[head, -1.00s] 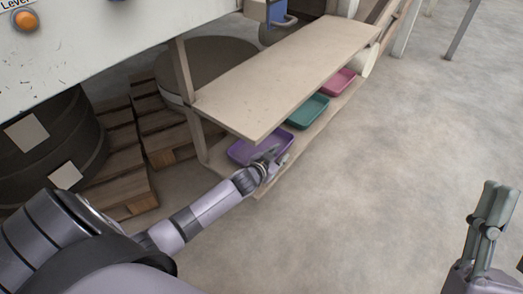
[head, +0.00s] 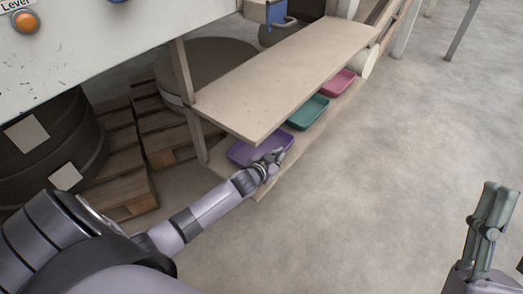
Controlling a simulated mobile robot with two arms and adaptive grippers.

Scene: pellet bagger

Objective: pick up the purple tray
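The purple tray (head: 246,152) lies on the lower shelf of a wooden bench, partly under the upper board. My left gripper (head: 277,157) is at the tray's front right edge and overlaps it in the view. Its fingers are small and partly hidden, so I cannot tell whether they are open or grip the rim. My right gripper (head: 489,207) is at the lower right, over the floor and far from the tray. Its fingers appear close together, with nothing seen between them.
A teal tray (head: 308,112) and a pink tray (head: 338,83) lie farther along the lower shelf (head: 268,182). The upper board (head: 285,80) overhangs the shelf. Wooden pallets (head: 120,165) and dark drums (head: 50,150) stand at left. The floor at right is clear.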

